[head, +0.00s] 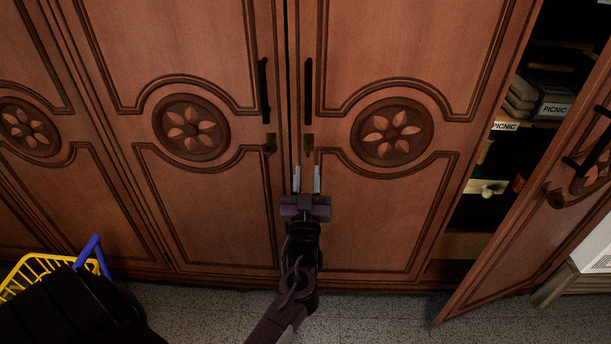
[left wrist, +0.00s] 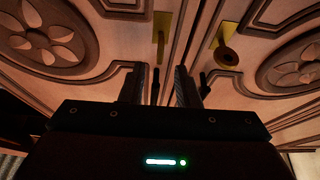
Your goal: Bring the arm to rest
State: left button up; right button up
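My left gripper (head: 307,178) is in front of the wooden cabinet, low between the two middle doors, with its fingers pointing up and toward them. Its two fingers are apart with nothing between them; they also show apart in the left wrist view (left wrist: 160,85). Above it are the black handles of the left middle door (head: 264,90) and the right middle door (head: 308,86). Both of these doors look shut. The gripper appears clear of the handles, but I cannot tell whether the fingertips touch the wood. My right gripper is not in view.
The far right door (head: 545,215) stands open, showing shelves with boxes marked PICNIC (head: 553,100). A yellow basket (head: 38,272) with a blue handle is at the lower left. A light-coloured object (head: 585,265) is at the lower right. Speckled floor (head: 390,315) is bare in front.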

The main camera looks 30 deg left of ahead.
pick_arm(q)
jog(key=shift+f, duration=0.2)
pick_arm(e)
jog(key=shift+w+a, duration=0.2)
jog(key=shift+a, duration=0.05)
pick_arm(q)
jog(key=shift+f, duration=0.1)
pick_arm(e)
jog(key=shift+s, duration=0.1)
